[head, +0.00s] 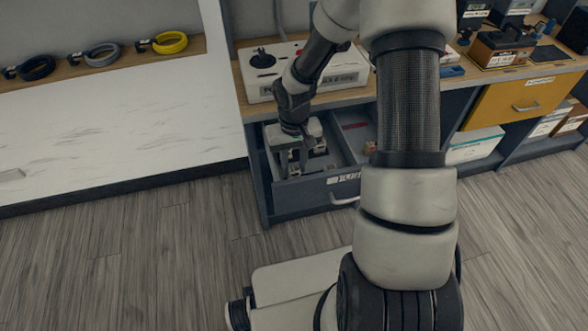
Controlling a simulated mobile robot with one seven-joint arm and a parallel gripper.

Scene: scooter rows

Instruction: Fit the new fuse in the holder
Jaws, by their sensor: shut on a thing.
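My gripper (292,168) reaches down into the left part of an open drawer (315,191) under the counter. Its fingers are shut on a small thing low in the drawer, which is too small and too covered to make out. Several small pale and dark items (321,169) lie in the drawer close to the right of the fingers. A fuse cannot be told apart at this size. A white box with a black knob (262,59) stands on the counter above the drawer, partly behind my arm. I cannot make out a fuse holder.
The drawer's right compartment (352,128) holds small reddish items (370,147). A brown-sided device (502,47) stands on the counter at right, above a yellow drawer (520,103). Black, grey and yellow rings (170,42) lie on the left shelf.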

